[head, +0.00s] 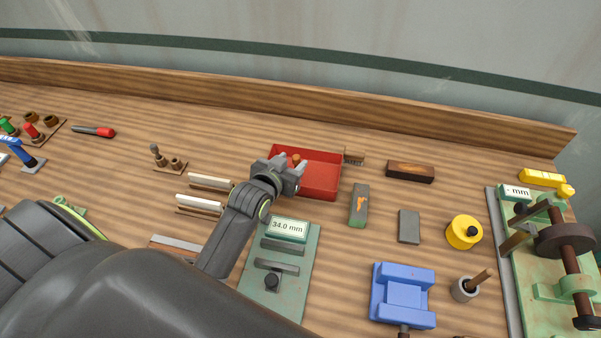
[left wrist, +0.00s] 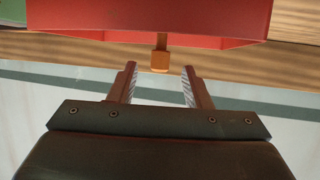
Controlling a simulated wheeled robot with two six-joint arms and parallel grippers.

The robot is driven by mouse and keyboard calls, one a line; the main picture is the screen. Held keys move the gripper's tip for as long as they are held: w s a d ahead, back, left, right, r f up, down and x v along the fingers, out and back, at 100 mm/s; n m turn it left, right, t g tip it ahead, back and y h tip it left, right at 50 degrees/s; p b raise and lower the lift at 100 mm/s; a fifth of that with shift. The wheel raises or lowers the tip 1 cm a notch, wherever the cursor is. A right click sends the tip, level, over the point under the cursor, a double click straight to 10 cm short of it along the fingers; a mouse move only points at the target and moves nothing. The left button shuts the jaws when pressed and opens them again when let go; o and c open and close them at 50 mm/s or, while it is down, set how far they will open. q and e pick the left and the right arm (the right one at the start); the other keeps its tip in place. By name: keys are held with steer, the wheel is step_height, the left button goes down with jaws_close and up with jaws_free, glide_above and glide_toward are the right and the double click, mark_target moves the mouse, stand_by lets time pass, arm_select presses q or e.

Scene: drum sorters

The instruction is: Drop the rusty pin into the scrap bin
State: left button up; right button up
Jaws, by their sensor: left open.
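The scrap bin (head: 322,189) is a shallow red open box near the back of the bench; its wall fills the top of the left wrist view (left wrist: 150,18). The rusty pin (head: 296,159) shows as a small orange-brown piece at the gripper, over the bin in the picture. In the left wrist view the pin (left wrist: 160,61) lies just beyond the gap between the fingertips, against the bin's edge. My left gripper (head: 287,168) is open, its fingers apart in the left wrist view (left wrist: 159,82). I cannot tell whether the pin rests on anything. My right gripper is not in view.
A green gauge plate (head: 302,262) reading 34.0 mm stands in front of the bin. Right of the bin are a grey-green block (head: 358,205), a dark brown block (head: 410,171) and a blue vise-like block (head: 403,296). Light rails (head: 200,203) lie to the left.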

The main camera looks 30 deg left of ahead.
arm_select(q)
steer(key=b+v, duration=0.1)
steer(key=v, duration=1.1)
steer(key=shift+r, duration=0.15)
steer(key=shift+s, duration=0.25)
